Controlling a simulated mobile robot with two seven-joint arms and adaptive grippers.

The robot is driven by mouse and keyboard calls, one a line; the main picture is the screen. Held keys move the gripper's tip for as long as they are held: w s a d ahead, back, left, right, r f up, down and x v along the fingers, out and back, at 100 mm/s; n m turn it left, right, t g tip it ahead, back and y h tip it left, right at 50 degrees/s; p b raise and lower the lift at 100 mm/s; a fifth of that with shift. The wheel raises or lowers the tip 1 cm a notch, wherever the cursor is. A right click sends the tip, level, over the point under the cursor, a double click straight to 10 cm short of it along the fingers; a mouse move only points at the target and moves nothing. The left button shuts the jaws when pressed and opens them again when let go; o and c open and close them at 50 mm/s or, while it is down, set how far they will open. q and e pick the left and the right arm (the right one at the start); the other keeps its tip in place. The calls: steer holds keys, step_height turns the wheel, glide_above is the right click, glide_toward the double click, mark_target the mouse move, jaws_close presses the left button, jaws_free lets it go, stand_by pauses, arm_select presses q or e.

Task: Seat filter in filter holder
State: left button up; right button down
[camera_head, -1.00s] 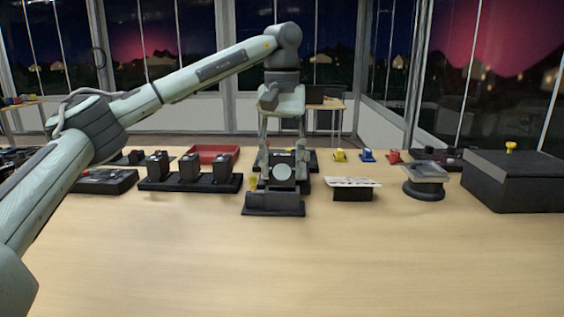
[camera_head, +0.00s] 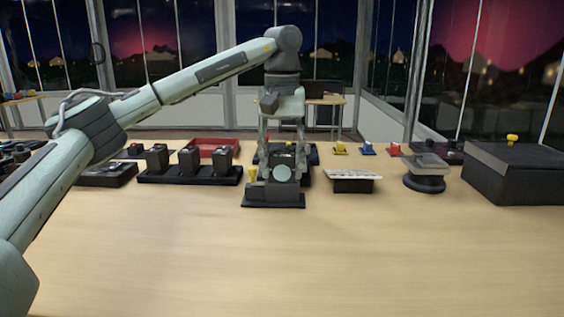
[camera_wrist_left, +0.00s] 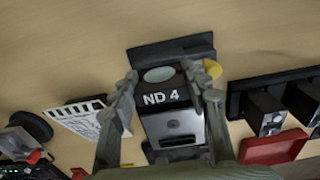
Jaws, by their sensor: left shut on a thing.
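The filter (camera_head: 282,173) is a dark piece with a pale round disc, held upright in the head view. In the left wrist view a dark piece marked "ND 4" (camera_wrist_left: 165,98) lies between my fingers, with a grey panel below the marking. My left gripper (camera_head: 283,162) points down and is shut on the filter. The filter holder (camera_head: 273,198) is a black stepped stand with a yellow knob (camera_head: 252,174) at its left. The filter is at the stand, low over or in it; I cannot tell whether it is seated. My right gripper is out of view.
A black rack with several dark blocks (camera_head: 191,166) stands left of the stand, with a red tray (camera_head: 213,147) behind. A striped board (camera_head: 352,177), a round-based device (camera_head: 427,172) and a large black box (camera_head: 515,175) stand to the right. The front table is clear.

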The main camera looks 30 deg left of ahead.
mark_target(282, 157)
arm_select(q)
steer(key=shift+f, duration=0.7)
steer(key=o, duration=1.3)
steer(key=shift+o, duration=0.2)
step_height(282, 157, up, 12)
